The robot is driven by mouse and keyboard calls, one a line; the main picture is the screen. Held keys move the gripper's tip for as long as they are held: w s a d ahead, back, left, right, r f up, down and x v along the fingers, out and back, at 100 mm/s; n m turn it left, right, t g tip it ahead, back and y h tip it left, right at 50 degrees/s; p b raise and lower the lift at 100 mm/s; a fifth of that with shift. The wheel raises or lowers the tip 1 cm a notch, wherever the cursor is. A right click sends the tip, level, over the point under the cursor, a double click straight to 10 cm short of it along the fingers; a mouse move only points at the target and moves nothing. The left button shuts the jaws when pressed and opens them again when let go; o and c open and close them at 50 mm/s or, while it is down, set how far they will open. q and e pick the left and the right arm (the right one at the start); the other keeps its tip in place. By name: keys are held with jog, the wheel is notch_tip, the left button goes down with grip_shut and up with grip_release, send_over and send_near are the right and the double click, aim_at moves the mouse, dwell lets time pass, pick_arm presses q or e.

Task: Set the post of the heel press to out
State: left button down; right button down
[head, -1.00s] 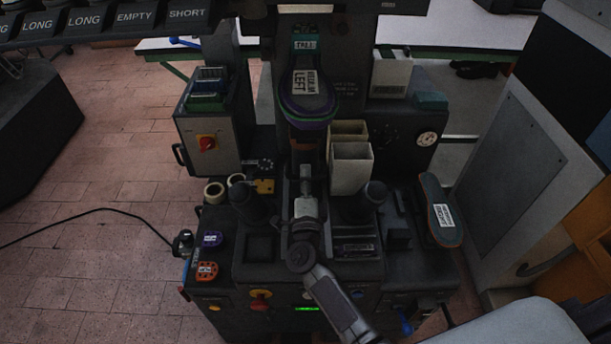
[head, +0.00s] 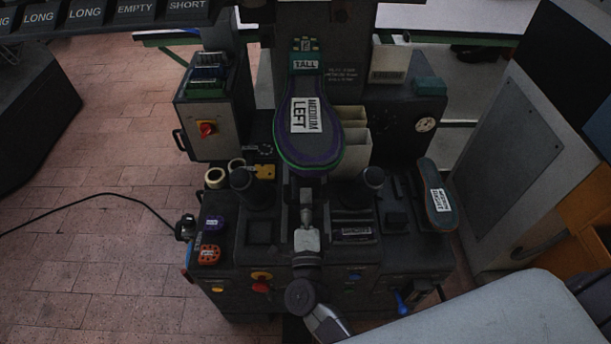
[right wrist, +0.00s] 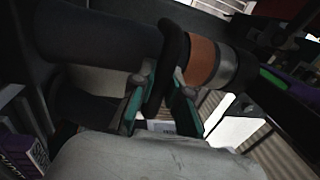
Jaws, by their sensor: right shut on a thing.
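The heel press (head: 330,262) stands in the middle of the head view. Its post carries a purple, green-edged sole (head: 308,150) labelled MEDIUM LEFT, with a teal TALL tag (head: 306,62) behind it. The sole hides most of the post from above. My right gripper (head: 306,200) reaches in from below, just in front of the sole's near end. In the right wrist view, its teal-padded fingers (right wrist: 160,103) are shut around a black ring-like part (right wrist: 173,60). An orange-brown band (right wrist: 203,62) and a silver collar (right wrist: 227,69) lie beside it. My left gripper is not in view.
Dark upright knobs (head: 243,184) stand either side of the press's middle. Cream bins (head: 352,135) sit behind, right of the sole. A second sole (head: 437,195) lies on the right. A switch box (head: 212,125) stands left. Open brick floor (head: 110,180) lies left.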

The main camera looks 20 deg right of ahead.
jog(key=v, duration=0.5)
jog(key=shift+s+a+r, duration=0.1)
jog(key=shift+s+r, duration=0.15)
jog(key=shift+s, duration=0.1)
jog(key=c, duration=1.4)
grip_release()
jog(key=shift+c, duration=0.2)
jog(key=o, duration=0.3)
jog(key=shift+s+r, duration=0.15)
jog(key=shift+s, duration=0.05)
jog(key=v, duration=1.2)
jog(key=shift+w, duration=0.1)
